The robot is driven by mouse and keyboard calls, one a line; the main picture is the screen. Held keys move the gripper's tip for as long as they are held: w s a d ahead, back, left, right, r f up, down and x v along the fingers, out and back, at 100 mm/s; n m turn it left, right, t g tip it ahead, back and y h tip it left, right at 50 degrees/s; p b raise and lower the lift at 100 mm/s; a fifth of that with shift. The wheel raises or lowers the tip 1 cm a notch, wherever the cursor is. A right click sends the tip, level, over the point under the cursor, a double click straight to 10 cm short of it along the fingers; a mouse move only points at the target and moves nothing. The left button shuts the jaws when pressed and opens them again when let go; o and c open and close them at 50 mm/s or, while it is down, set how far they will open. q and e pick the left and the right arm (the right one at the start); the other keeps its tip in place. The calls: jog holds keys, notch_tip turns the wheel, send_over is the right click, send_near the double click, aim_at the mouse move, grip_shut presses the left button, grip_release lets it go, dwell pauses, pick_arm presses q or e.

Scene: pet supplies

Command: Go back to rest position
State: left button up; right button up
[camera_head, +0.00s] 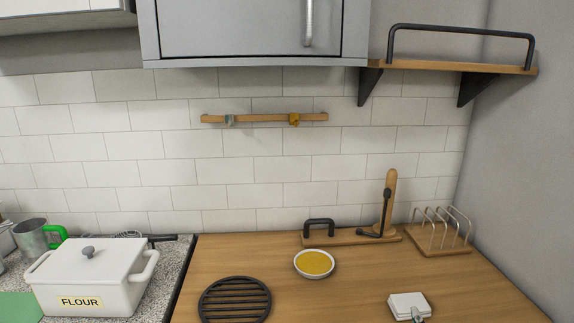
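Neither of my grippers shows in the head view, and no arm is in the picture. The wooden counter (240,256) fills the lower middle and right. A white bowl (314,264) with yellow contents stands on it, and a round black slatted trivet (235,300) lies in front and to the left. A small white square item (408,304) with a metal clip at its front lies near the bottom right.
A white FLOUR container (90,276) stands on the speckled left counter, with a metal mug (36,238) behind it. A wooden stand (388,207) and a wire rack (440,234) stand along the back. A cabinet (250,28) and shelf (455,68) hang above.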

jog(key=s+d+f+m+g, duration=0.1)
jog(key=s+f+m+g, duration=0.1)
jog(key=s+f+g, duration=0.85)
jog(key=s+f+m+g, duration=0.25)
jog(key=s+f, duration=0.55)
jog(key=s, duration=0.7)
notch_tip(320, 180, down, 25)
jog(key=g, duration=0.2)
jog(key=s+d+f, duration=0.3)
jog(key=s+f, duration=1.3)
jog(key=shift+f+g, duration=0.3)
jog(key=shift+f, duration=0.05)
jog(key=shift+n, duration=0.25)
